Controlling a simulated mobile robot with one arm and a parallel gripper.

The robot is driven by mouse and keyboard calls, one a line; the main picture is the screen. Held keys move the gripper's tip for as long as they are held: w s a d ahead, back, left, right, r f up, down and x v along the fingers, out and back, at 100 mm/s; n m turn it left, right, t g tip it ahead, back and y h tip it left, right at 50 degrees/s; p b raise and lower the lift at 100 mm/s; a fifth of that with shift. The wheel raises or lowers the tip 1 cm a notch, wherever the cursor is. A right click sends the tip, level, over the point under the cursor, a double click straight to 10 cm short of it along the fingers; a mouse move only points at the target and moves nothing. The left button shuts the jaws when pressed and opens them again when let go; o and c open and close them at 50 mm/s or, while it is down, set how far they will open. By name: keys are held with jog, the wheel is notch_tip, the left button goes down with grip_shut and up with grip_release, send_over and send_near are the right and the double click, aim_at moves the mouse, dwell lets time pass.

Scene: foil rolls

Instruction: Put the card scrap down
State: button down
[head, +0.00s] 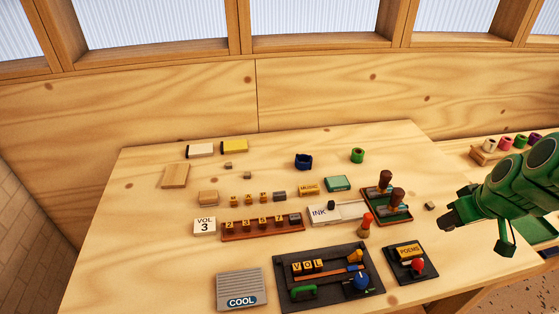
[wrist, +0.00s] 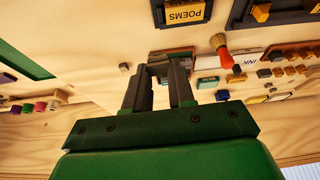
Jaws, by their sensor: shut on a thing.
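My gripper (head: 447,222) hangs over the right part of the table in the head view, to the right of the stamp tray (head: 407,220). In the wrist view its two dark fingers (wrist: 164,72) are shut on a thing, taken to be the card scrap. The scrap itself is hidden or too small to make out between the fingers in both views. A small tan block (head: 430,205) lies on the table just left of my gripper; it also shows left of the fingers in the wrist view (wrist: 124,67).
The wooden table (head: 110,230) holds a POEMS board (head: 395,271), a VOL board (head: 375,300), a red-topped brush (head: 365,227), an INK pad (head: 322,222) and a teal box (head: 337,183). Bare wood shows around the tan block and at the back right. Coloured rolls (head: 505,142) stand beyond the right edge.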

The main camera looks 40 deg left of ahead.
jog(key=w+a+r+n+g, duration=0.1)
jog(key=w+a+n, duration=0.1)
jog(key=a, duration=1.5)
jog(key=w+a+r+n, duration=0.1)
jog(key=a+n, duration=0.1)
jog(key=a, duration=1.5)
jog(key=s+a+n+g+y, duration=0.1)
jog(key=s+a+n, duration=0.1)
jog(key=s+a, duration=1.25)
jog(key=s+a+n+g, duration=0.1)
jog(key=s+a+n, duration=0.2)
jog(key=s+a, duration=1.2)
send_over(170, 177)
jog(key=shift+s+f, duration=0.1)
jog(key=shift+f, duration=4.95)
jog(key=shift+f, duration=0.15)
